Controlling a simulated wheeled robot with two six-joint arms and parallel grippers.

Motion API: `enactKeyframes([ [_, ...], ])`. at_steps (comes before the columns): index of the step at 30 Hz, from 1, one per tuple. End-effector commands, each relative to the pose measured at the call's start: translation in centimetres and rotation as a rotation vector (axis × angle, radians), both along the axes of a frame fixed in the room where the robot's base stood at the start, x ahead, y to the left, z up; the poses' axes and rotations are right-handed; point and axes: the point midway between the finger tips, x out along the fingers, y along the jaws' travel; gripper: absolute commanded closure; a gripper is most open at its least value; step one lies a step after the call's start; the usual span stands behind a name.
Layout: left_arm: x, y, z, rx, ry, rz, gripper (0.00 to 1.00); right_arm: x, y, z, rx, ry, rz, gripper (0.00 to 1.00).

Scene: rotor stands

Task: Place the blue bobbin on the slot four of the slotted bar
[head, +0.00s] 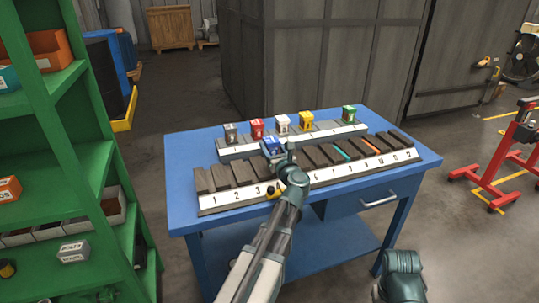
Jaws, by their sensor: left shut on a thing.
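The blue bobbin (269,145) shows at the tip of my left gripper (274,152). The gripper is shut on it, near the gap between the rear rack and the front bar; its height is unclear. The dark slotted bar (232,199) lies along the front of the blue table, with a white number strip. Labels 1, 2 and 3 are readable at its left. My right gripper is not in view.
A teal piece (341,153) and an orange piece (371,146) lie among the bar's right slots. Green shelves (60,150) stand left.

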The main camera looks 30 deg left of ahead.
Motion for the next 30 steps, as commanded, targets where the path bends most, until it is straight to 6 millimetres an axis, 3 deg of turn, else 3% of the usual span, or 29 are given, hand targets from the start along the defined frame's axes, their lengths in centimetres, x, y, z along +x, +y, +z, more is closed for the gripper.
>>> enactKeyframes([
  [4,0.8,1.3,-0.2,0.001,0.001,0.002,1.0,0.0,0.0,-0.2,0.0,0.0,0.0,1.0],
  [12,0.6,1.0,-3.8,0.001,0.0,0.0,1.0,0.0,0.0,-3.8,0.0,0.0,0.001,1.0],
  [25,0.6,1.0,-4.1,0.001,0.0,0.0,1.0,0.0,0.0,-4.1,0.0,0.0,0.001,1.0],
  [26,0.6,1.0,-4.0,0.0,0.0,0.0,0.35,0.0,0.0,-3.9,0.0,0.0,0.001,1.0],
  [30,0.5,1.0,-3.9,0.0,0.0,0.0,0.1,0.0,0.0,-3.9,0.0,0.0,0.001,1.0],
])
